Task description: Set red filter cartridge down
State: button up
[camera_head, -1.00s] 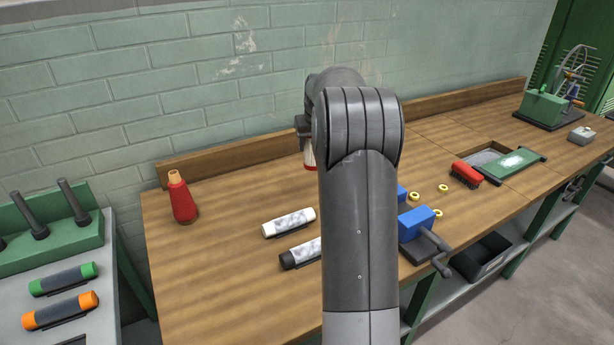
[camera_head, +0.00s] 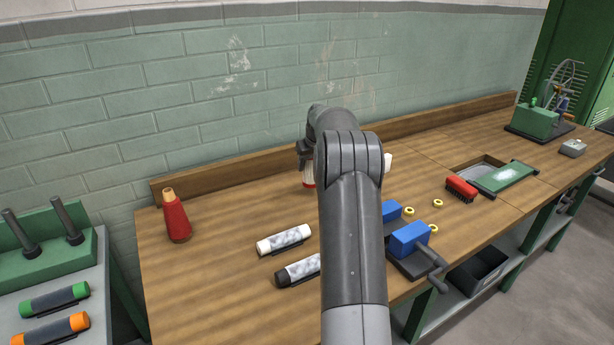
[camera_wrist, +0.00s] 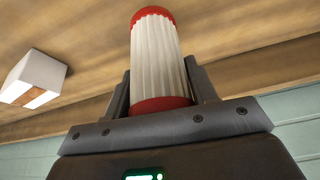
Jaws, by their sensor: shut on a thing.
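The red filter cartridge (camera_wrist: 156,58) has a white pleated body and red end caps. In the wrist view it stands between the two fingers of my gripper (camera_wrist: 160,85), which is shut on it. In the head view only a small part of the cartridge (camera_head: 308,177) shows to the left of my arm, over the back part of the wooden workbench (camera_head: 205,270). My arm hides most of my gripper (camera_head: 304,158) there. I cannot tell whether the cartridge touches the bench top.
A red cone-shaped item (camera_head: 176,220) stands at the left. White-labelled cylinders (camera_head: 284,240) lie in front. Bare wood lies at the left front.

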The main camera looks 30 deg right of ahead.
aim_at(307, 174)
jog(key=shift+w+a+f, duration=0.35)
jog(key=shift+w+f, duration=0.05)
jog(key=shift+w, duration=0.1)
jog(key=shift+f, duration=1.95)
jog(key=shift+f, duration=0.15)
jog(key=o, duration=1.1)
jog(key=shift+c, duration=0.2)
